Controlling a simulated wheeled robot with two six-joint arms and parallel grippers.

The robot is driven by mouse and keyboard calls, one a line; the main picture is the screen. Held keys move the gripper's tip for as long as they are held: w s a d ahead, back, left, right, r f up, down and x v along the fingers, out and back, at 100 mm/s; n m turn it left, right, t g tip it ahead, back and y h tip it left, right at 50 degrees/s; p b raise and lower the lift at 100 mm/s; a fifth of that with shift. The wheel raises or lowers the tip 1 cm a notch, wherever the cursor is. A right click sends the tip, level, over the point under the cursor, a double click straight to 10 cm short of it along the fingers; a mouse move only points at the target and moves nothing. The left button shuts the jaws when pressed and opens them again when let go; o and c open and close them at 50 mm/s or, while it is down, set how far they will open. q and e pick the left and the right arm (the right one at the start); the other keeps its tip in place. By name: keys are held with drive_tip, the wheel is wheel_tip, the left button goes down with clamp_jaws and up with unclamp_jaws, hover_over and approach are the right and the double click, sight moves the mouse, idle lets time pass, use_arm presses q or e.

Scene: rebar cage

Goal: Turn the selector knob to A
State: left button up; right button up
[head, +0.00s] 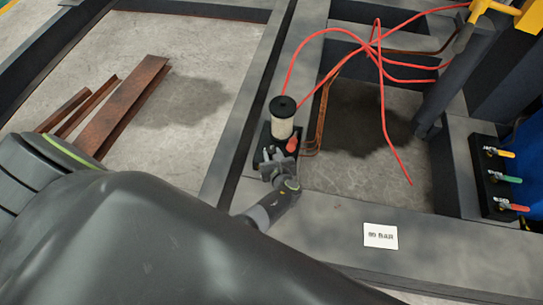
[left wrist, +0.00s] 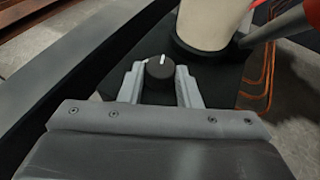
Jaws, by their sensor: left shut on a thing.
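The selector knob (left wrist: 159,74) is small, round and black with a white pointer line. In the left wrist view the line points up the picture, toward the cream cylinder (left wrist: 210,25). My left gripper (left wrist: 161,84) has one finger on each side of the knob and is shut on it. In the head view my left gripper (head: 270,165) reaches the black base plate (head: 262,140) below the cylinder and hides the knob. No position letters are readable. My right gripper is not in view.
The cream cylinder with a black cap (head: 283,108) and a red handle (head: 292,144) stand close beyond my gripper. Red hoses (head: 380,60) loop at the upper right. Valves with coloured handles (head: 503,179) are at the right. Rusty bars (head: 125,105) lie on the floor at left.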

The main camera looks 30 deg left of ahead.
use_arm(q)
drive_tip(key=shift+w+r+n+g+y, duration=0.2)
drive_tip(key=shift+n+g+y, duration=0.1)
drive_tip(key=shift+n, duration=0.1)
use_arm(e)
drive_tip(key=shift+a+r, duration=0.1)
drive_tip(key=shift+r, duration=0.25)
use_arm(q)
drive_tip(key=o, duration=0.9)
drive_tip(key=shift+f, duration=0.1)
drive_tip(key=shift+o, duration=0.4)
drive_tip(key=shift+s, duration=0.1)
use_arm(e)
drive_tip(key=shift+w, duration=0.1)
